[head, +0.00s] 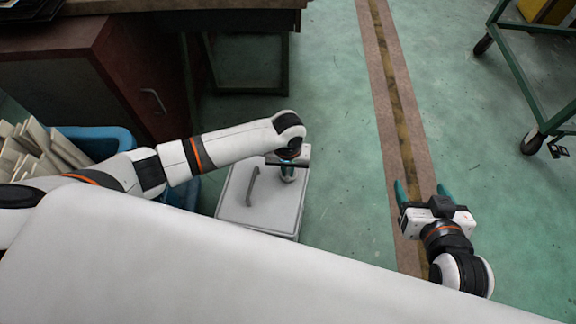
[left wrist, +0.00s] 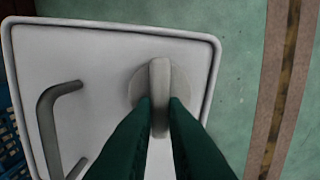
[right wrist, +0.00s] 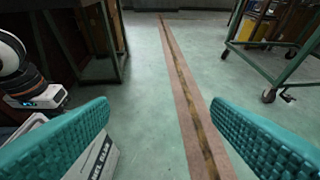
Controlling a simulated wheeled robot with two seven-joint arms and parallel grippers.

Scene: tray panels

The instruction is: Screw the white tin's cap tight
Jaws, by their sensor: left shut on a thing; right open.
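The white tin (head: 235,213) is a box with a flat top and a raised bar handle (head: 253,186). In the left wrist view its top (left wrist: 110,60) shows a round grey cap (left wrist: 138,88) with an upright grip bar (left wrist: 160,75). My left gripper (left wrist: 160,106) is over the tin, with its green fingers shut on either side of the cap's bar. In the head view my left gripper (head: 288,174) hides most of the cap. My right gripper (head: 421,189) is open and empty, right of the tin and apart from it.
A white surface (head: 200,270) fills the foreground. A blue bin (head: 100,143) with pale boards stands left of the tin. A dark red cabinet (head: 130,70) stands behind, and a green wheeled cart (head: 515,70) is far right. The floor between is clear.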

